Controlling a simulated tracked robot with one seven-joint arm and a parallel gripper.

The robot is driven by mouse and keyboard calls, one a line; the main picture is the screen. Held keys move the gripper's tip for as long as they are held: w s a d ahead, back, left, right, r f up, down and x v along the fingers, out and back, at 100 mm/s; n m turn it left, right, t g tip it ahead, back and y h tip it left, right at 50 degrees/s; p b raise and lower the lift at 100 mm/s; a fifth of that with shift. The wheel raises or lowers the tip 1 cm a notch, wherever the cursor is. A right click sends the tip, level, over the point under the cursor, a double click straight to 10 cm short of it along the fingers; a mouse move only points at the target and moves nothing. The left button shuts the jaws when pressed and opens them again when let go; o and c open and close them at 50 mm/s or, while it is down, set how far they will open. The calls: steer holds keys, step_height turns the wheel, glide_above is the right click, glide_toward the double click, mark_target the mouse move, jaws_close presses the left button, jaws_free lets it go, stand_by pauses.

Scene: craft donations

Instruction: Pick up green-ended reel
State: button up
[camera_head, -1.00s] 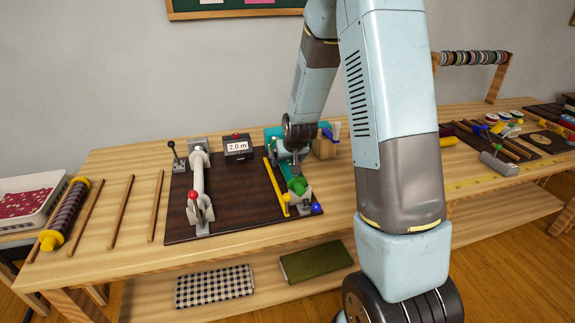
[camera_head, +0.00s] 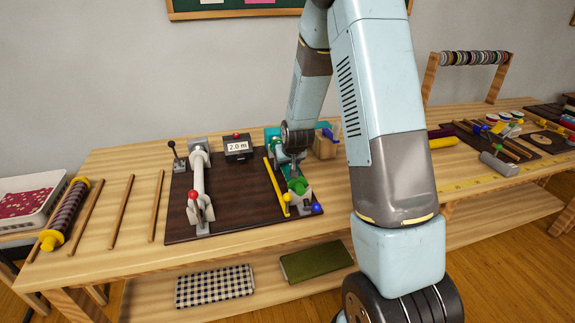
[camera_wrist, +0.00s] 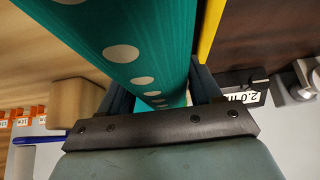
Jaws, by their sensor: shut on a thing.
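The green-ended reel (camera_head: 298,186) sits at the right of the dark board, by the yellow bar (camera_head: 276,186). Its green end faces me in the head view, and much of its length is behind my gripper and wrist. In the wrist view its teal cloth with white dots (camera_wrist: 122,52) runs between the fingers. My gripper (camera_wrist: 160,92) is shut on the reel, one finger on each side. In the head view my gripper (camera_head: 294,163) reaches down over the roll. I cannot tell whether the reel is clear of its supports.
A white roller (camera_head: 198,178) with a red knob stands left on the board (camera_head: 237,205). Behind are a lever (camera_head: 177,156) and a 2.0 m counter (camera_head: 237,147). A wooden block (camera_head: 325,147) stands close to my wrist. Rods and a yellow-ended reel (camera_head: 65,215) lie left.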

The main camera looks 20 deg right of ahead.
steer(key=c, duration=0.5)
steer(key=shift+r, duration=0.15)
steer(key=shift+r, duration=0.2)
step_height(320, 180, up, 2)
steer(key=shift+r, duration=0.15)
steer(key=v, duration=0.5)
steer(key=d+v, duration=0.1)
steer(key=v, duration=0.2)
steer(key=shift+s+d, duration=0.1)
steer(key=shift+s, duration=0.15)
steer(key=shift+s+d+r, duration=0.35)
steer(key=shift+s+r, duration=0.2)
steer(key=shift+s, duration=0.85)
steer(key=shift+s+d+r, duration=0.3)
steer(key=shift+s+r, duration=0.25)
steer(key=shift+s, duration=0.85)
steer(key=shift+s+d+r, duration=0.35)
steer(key=shift+s+r, duration=0.2)
steer(key=shift+s, duration=0.85)
steer(key=shift+s, duration=0.1)
